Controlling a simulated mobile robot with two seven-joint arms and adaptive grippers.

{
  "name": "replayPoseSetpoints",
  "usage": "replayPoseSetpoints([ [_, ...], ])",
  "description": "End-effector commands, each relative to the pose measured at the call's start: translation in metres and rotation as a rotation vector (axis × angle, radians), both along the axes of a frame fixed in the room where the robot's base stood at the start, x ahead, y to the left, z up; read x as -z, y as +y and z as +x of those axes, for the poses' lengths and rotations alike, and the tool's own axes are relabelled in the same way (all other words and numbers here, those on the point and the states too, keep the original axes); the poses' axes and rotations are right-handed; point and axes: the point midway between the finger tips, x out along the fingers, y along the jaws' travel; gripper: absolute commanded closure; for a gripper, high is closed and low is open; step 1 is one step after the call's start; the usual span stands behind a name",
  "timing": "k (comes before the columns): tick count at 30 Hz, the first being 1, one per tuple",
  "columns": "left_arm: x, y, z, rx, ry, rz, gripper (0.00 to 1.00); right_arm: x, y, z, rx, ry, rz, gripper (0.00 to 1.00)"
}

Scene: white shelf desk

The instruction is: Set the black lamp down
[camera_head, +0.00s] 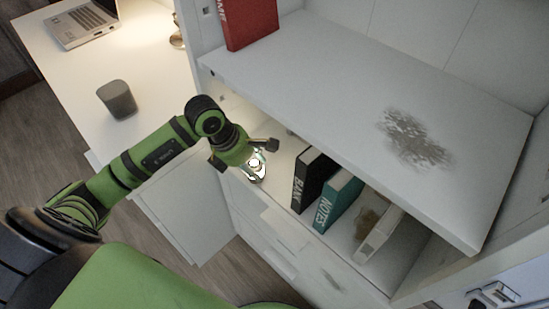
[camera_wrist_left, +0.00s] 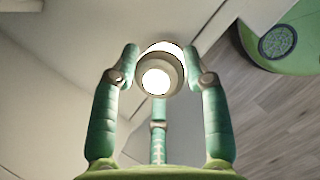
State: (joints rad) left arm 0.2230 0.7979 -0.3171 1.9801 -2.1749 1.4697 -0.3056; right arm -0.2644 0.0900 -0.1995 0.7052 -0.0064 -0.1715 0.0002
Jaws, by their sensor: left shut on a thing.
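The lamp (camera_head: 257,172) is lit and shows as a small bright shape at the left end of the lower shelf in the head view. My left gripper (camera_head: 247,158) is shut on it. In the left wrist view, the lamp (camera_wrist_left: 157,78) is a round, pale, glowing end between the fingertips of my left gripper (camera_wrist_left: 160,58). Its glare hides its colour, and no clear black shows. The gripper covers part of the lamp in the head view. I cannot tell whether its base touches the shelf. My right gripper is not in view.
A black book (camera_head: 311,180) and a teal book (camera_head: 338,201) stand right of the lamp on the lower shelf (camera_head: 281,165). The stained upper shelf (camera_head: 330,70) overhangs them and holds a red book (camera_head: 249,22). A grey speaker (camera_head: 117,99) and laptop (camera_head: 82,25) are on the desk.

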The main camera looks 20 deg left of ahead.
Motion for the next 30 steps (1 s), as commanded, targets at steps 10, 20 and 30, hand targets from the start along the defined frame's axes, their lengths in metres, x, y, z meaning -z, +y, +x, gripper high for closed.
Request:
replayPoseSetpoints([
  [10,-0.001,-0.03,0.029,0.0,-0.002,-0.005,0.87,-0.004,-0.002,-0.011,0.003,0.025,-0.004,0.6],
  [20,0.006,-0.042,0.04,0.0,0.0,0.001,0.87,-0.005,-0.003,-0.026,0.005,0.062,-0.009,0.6],
  [30,0.008,-0.041,0.04,0.0,0.0,0.001,0.3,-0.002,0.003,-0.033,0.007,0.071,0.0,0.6],
])
